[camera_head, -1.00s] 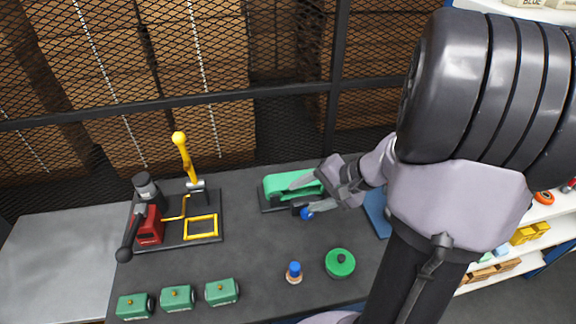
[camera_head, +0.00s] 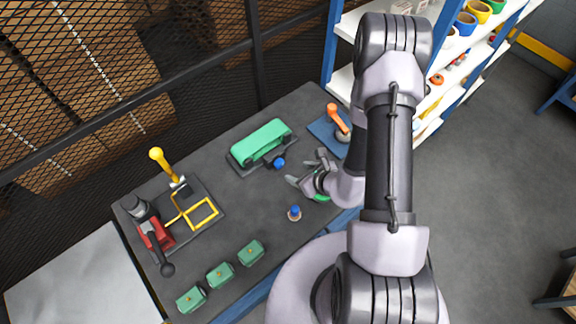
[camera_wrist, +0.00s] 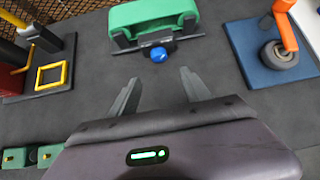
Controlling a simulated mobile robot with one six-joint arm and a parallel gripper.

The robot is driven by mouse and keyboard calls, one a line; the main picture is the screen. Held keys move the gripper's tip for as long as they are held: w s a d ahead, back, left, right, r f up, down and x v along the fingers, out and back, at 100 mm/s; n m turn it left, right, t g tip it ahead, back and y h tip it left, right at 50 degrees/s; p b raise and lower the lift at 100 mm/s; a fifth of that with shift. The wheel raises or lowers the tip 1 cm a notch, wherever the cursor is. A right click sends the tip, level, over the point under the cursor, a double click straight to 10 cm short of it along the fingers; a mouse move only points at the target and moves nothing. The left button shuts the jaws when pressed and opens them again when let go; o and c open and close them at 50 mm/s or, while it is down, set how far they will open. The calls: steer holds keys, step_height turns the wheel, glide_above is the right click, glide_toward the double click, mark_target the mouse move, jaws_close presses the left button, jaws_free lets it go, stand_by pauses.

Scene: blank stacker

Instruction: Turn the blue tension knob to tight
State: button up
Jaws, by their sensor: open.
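The blue tension knob (camera_head: 279,163) sits on the near side of the green belt unit (camera_head: 262,140), which stands on a dark base at the back of the workbench. In the wrist view the knob (camera_wrist: 158,54) lies ahead of the fingertips, below the green unit (camera_wrist: 152,14). My gripper (camera_head: 300,177) is open and empty, in front of the knob and apart from it. In the wrist view the two fingers (camera_wrist: 160,80) are spread with bare bench between them. Any mark showing the knob's setting is too small to tell.
An orange-handled device stands on a blue mat (camera_wrist: 245,60) at right. A red machine with a yellow frame (camera_head: 200,214) stands at left. Several green blocks (camera_head: 221,275) and a small blue-topped piece (camera_head: 294,212) lie toward the front. A mesh fence runs behind; shelves stand right.

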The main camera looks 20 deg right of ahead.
mark_target(282, 166)
steer(key=x, duration=1.2)
steer(key=shift+w+a+r+b, duration=0.1)
steer(key=shift+b, duration=0.2)
